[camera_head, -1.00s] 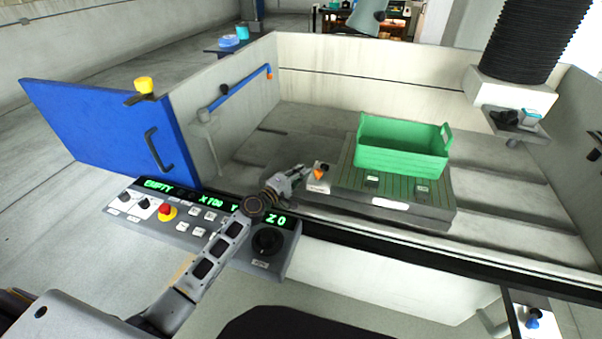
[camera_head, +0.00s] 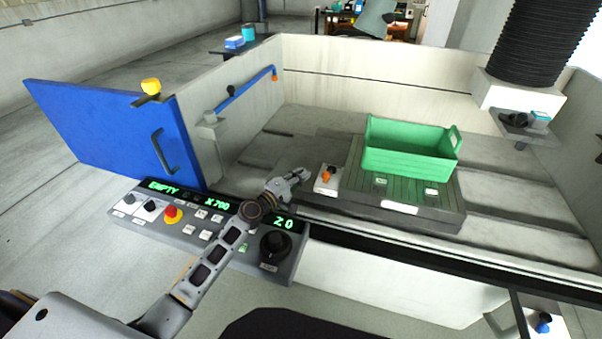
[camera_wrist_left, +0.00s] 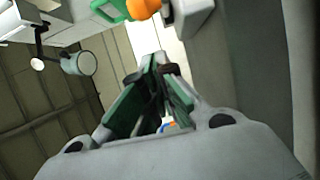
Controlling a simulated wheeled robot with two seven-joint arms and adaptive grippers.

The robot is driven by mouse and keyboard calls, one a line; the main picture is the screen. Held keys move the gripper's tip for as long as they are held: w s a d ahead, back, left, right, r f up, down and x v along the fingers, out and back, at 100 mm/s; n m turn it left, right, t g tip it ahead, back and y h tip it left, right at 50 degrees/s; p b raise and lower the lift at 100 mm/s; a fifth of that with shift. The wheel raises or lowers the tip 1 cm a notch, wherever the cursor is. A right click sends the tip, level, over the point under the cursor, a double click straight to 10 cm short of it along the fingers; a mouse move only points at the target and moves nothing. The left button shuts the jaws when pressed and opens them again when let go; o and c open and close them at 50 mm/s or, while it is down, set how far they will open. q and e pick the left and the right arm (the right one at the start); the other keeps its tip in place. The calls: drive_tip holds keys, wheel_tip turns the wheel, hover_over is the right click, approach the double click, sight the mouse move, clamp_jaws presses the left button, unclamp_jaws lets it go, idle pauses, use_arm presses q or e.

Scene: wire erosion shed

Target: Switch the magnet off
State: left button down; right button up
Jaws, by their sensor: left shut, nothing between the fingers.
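The magnet is a dark flat block (camera_head: 441,215) with a green striped top, in the machine's tank in the head view. A small pale switch box (camera_head: 322,189) sits at its left end, with an orange handle (camera_head: 326,177) and a black part (camera_head: 332,168) on it. My left gripper (camera_head: 304,173) is shut and empty, just left of the switch box, with a small gap seeming to show. In the left wrist view the shut fingers (camera_wrist_left: 160,75) point up the picture, and the orange part (camera_wrist_left: 143,8) is at the top edge. My right gripper is out of view.
A green crate (camera_head: 408,160) stands on the magnet. A control panel (camera_head: 150,218) with a red button (camera_head: 171,213) lies under my left forearm. The tank's front edge (camera_head: 400,245) runs below the magnet. A blue door (camera_head: 100,125) stands open at left.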

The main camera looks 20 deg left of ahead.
use_arm(q)
drive_tip(key=s, duration=0.8)
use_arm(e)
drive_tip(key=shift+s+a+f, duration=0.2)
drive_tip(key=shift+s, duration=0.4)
